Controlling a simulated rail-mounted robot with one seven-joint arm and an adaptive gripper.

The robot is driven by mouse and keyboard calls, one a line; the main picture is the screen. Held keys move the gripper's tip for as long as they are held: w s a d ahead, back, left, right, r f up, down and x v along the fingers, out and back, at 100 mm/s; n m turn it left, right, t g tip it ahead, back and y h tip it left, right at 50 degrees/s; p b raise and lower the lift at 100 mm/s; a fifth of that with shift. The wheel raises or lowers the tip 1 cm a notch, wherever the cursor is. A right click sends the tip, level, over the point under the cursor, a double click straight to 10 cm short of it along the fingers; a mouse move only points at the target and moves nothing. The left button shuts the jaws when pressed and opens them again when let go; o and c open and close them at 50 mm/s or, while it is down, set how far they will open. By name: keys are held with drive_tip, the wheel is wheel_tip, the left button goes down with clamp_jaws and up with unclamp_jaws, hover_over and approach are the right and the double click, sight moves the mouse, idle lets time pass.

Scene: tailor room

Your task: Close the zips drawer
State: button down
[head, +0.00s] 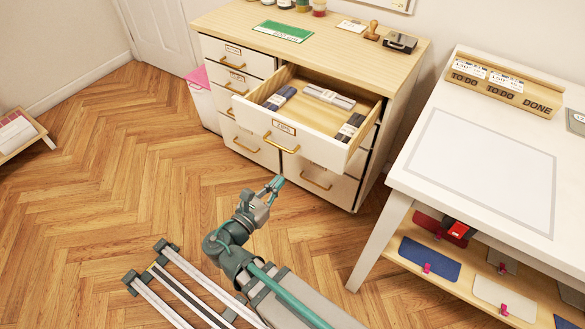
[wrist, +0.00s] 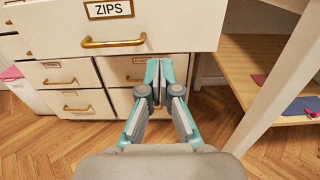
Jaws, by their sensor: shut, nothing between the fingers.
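The zips drawer (head: 294,143) is pulled well out of the white cabinet with a wooden top. Several bundles of zips (head: 330,97) lie inside it. Its front carries a ZIPS label (wrist: 108,9) and a brass handle (wrist: 113,42), both plain in the wrist view. The handle also shows in the head view (head: 281,145). My gripper (head: 276,184) is shut and empty, in front of and below the drawer front. In the wrist view, my gripper's fingertips (wrist: 159,62) point toward the cabinet, below and right of the handle, and appear apart from it.
Other cabinet drawers (head: 234,79) are shut. A white table (head: 480,165) with a lower shelf (head: 455,262) stands close on the right. A pink item (head: 198,76) is at the cabinet's left. The wooden floor (head: 120,150) at left is clear.

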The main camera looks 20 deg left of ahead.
sight(309, 147)
drive_tip(key=w+d, duration=0.1)
drive_tip(key=w, duration=0.8)
drive_tip(key=w+d, duration=0.1)
drive_tip(key=w, duration=0.3)
drive_tip(key=shift+w+d, duration=0.15)
drive_tip(key=shift+d, duration=0.2)
